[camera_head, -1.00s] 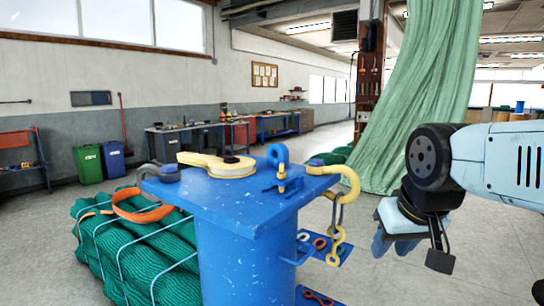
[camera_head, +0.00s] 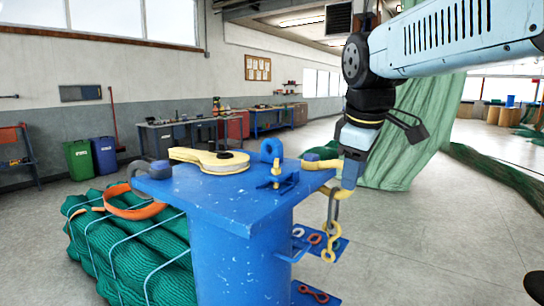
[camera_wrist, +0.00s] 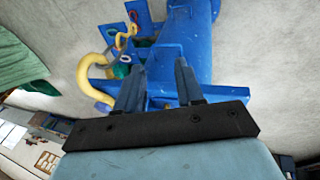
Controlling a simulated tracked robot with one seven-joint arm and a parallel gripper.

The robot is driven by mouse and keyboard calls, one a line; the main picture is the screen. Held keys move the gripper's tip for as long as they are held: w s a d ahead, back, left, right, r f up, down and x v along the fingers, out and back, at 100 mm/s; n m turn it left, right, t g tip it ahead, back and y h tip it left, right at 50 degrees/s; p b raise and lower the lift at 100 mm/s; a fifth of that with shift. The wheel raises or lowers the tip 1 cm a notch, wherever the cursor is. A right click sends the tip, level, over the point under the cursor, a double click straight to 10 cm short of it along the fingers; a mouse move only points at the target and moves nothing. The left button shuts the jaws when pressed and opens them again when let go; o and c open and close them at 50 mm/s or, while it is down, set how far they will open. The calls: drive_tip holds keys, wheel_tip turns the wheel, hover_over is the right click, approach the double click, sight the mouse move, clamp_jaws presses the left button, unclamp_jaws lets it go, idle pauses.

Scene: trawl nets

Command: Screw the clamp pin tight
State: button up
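A blue clamp (camera_head: 271,152) stands on the square top of a blue pedestal (camera_head: 215,200), near its right side. An upright pin with a yellow part (camera_head: 277,168) shows at the clamp; how far it is screwed in I cannot tell. My gripper (camera_head: 349,182) points down beside the pedestal's right edge, to the right of the clamp and close to a yellow hook (camera_head: 322,164). In the wrist view my gripper's two blue fingers (camera_wrist: 159,65) are apart, with no object visibly held. The yellow hook (camera_wrist: 84,75) is left of them there. I cannot make out the pin in that view.
Green bundled net (camera_head: 130,250) lies left. The floor at right is mostly open.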

drive_tip(key=w+a+r+n+g, duration=0.2)
drive_tip(key=w+a+r+n, duration=0.6)
drive_tip(key=n, duration=0.4)
wheel_tip(320, 180, up, 4)
drive_tip(key=n+g, duration=0.2)
drive_tip(key=n, duration=1)
hover_over(276, 160)
wheel_tip(276, 160, down, 13)
drive_tip(key=shift+w+f, duration=0.15)
drive_tip(key=shift+f, duration=0.05)
drive_tip(key=shift+c, duration=0.5)
clamp_jaws()
drive_tip(key=shift+a, duration=0.15)
